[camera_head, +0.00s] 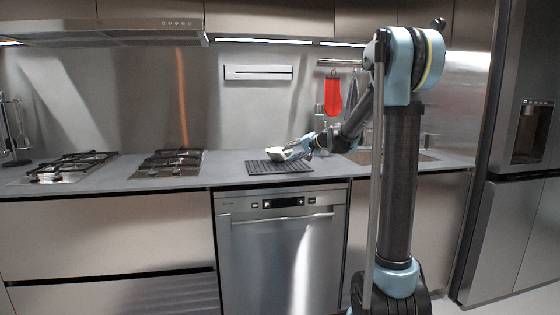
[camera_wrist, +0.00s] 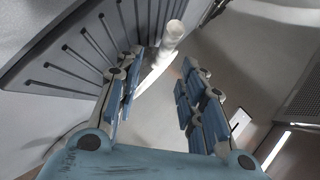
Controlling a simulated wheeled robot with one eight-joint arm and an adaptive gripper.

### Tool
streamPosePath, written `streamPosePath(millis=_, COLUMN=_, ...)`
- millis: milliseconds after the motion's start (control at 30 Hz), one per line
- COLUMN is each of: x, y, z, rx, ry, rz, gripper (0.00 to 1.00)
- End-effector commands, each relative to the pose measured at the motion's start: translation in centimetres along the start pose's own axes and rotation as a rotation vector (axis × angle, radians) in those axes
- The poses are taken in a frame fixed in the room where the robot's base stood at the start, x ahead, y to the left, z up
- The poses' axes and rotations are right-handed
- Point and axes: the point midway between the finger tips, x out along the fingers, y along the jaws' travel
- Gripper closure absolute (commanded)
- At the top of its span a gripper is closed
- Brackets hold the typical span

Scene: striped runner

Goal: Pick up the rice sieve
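The rice sieve (camera_head: 287,154) looks like a small pale bowl in the head view, over the back of a dark ribbed mat (camera_head: 280,168) on the counter. My gripper (camera_head: 301,148) is right beside its right side, low over the counter. In the wrist view the two blue-padded fingers of my gripper (camera_wrist: 160,95) stand wide apart. A white rounded piece (camera_wrist: 172,36), seemingly part of the sieve, shows beyond the fingertips, next to the mat (camera_wrist: 75,50). I cannot tell whether a finger touches it. Much of the sieve's right side is hidden by the gripper.
Gas hobs (camera_head: 170,163) stand left of the mat on the grey counter (camera_head: 225,172). A sink (camera_head: 400,156) lies behind my arm on the right. A red cloth (camera_head: 333,97) hangs from a rail at the back wall. The counter between hob and mat is clear.

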Motion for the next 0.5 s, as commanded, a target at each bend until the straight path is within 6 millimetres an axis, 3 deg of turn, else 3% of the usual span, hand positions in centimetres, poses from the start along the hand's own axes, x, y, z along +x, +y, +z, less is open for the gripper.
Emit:
streamPosePath(millis=300, x=3.9, y=0.0, z=0.1, rx=-0.001, ry=-0.001, rz=-0.001, gripper=0.64)
streamPosePath(millis=500, x=4.3, y=0.0, z=0.1, rx=-0.001, ry=0.000, rz=0.000, gripper=0.64)
